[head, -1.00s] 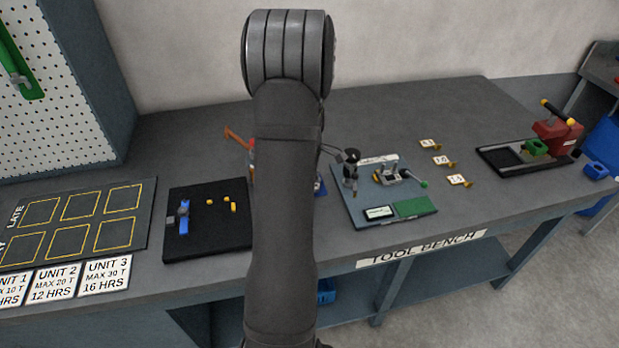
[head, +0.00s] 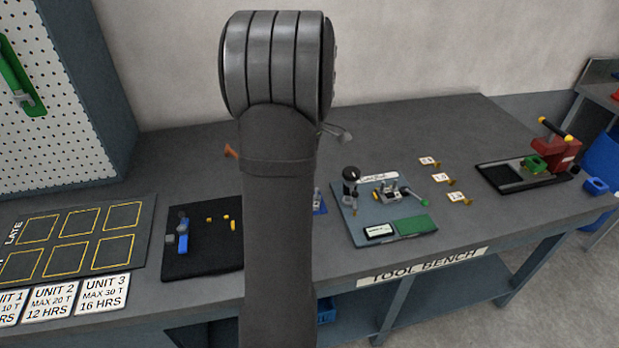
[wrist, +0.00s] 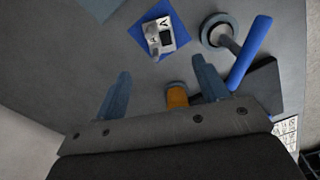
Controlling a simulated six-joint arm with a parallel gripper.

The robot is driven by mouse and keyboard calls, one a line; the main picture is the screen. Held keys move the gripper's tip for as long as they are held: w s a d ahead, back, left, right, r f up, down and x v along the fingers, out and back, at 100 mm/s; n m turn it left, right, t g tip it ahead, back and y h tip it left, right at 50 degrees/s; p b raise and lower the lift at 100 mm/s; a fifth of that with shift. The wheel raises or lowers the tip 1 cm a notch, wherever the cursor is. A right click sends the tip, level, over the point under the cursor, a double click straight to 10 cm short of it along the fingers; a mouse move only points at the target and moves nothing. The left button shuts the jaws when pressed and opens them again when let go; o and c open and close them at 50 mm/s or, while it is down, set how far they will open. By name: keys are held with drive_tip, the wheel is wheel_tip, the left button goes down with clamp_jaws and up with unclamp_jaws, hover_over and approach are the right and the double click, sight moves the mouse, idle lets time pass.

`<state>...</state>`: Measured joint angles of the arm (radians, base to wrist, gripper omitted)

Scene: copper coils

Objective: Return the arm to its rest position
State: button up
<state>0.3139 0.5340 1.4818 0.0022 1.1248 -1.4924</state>
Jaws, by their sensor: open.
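My arm (head: 278,200) rises through the middle of the head view and hides most of my gripper. A small grey part shows just right of the arm's upper end, possibly part of the gripper. In the wrist view my gripper (wrist: 162,85) has its two blue-grey fingers wide apart. An orange piece (wrist: 177,96) shows between and beyond the fingers, not clasped. Further off are a blue mat (wrist: 183,33) with a metal block (wrist: 160,38) on it, a round grey base with a post (wrist: 218,32), and a blue rod (wrist: 250,52).
The bench (head: 420,120) holds a black mat (head: 200,262) with a blue tool, a grey-blue board (head: 352,232) with a fixture and upright black-topped piece, several number tags, and a red device (head: 557,150) at right. A pegboard cabinet (head: 50,110) stands at left. The bench's back middle is clear.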

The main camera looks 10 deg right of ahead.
drive_tip(key=shift+r, duration=0.3)
wheel_tip(320, 180, down, 12)
drive_tip(key=shift+r, duration=0.1)
drive_tip(key=shift+w+r, duration=0.1)
drive_tip(key=shift+r, duration=1.6)
